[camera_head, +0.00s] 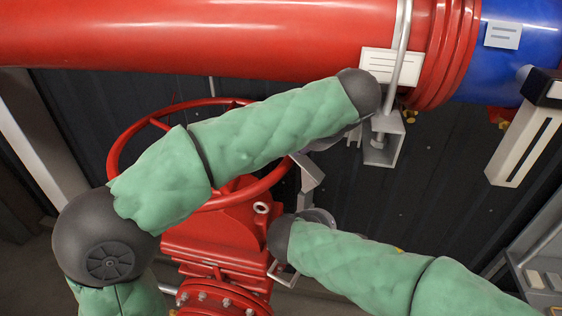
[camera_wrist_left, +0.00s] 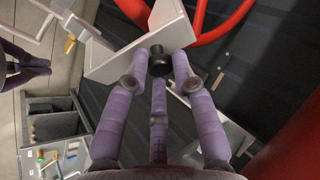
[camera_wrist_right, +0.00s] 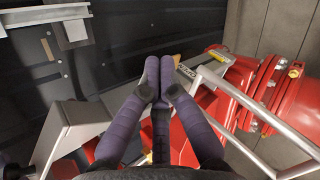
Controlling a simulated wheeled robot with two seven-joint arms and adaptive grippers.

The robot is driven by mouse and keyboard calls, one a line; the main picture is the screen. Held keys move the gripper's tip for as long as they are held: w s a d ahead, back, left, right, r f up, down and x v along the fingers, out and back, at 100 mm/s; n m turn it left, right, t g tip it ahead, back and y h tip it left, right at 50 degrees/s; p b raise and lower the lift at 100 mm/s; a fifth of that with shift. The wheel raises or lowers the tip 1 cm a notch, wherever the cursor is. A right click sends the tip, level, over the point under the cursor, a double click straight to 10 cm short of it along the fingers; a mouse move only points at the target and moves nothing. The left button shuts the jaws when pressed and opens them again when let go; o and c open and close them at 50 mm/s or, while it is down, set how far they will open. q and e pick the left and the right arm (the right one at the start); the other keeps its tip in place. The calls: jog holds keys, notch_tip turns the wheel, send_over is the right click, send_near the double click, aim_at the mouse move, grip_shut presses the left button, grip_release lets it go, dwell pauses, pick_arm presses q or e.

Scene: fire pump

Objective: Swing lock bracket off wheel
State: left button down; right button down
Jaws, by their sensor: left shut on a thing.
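The red wheel (camera_head: 118,150) stands at the left of the head view, partly behind my left arm, and its rim also shows in the left wrist view (camera_wrist_left: 228,28). The grey lock bracket (camera_head: 308,172) shows beside the wheel's right rim; in the left wrist view its plates (camera_wrist_left: 120,58) carry a black knob (camera_wrist_left: 159,62). My left gripper (camera_wrist_left: 160,68) is shut on the black knob, its fingers around it. My right gripper (camera_wrist_right: 158,72) has its fingers together beside a grey metal part (camera_wrist_right: 80,125); I see nothing held between them. In the head view my left wrist hides its fingers.
A large red pipe (camera_head: 200,35) crosses above, with a grey clamp bracket (camera_head: 382,140) hanging from it at the right. Red flanged pump parts (camera_head: 220,295) lie below the wheel. A metal bar frame (camera_wrist_right: 245,100) is close right of my right gripper.

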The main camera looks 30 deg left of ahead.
aim_at(298, 163)
pick_arm(q)
jog(key=shift+a+r, duration=0.1)
jog(key=shift+r, duration=0.15)
pick_arm(e)
jog(key=s+a+r+n+t+y, duration=0.2)
jog(key=s+a+r, duration=0.1)
jog(key=a+r, duration=0.35)
jog(key=s+a+r+n+t+y, duration=0.1)
jog(key=s+a+r+n+t, duration=0.25)
jog(key=a+r, duration=0.35)
jog(key=d+x, duration=0.1)
jog(key=x, duration=0.8)
jog(key=shift+w+r+g, duration=0.15)
jog(key=shift+r+g, duration=0.2)
jog(key=shift+r, duration=0.05)
jog(key=shift+m, duration=0.35)
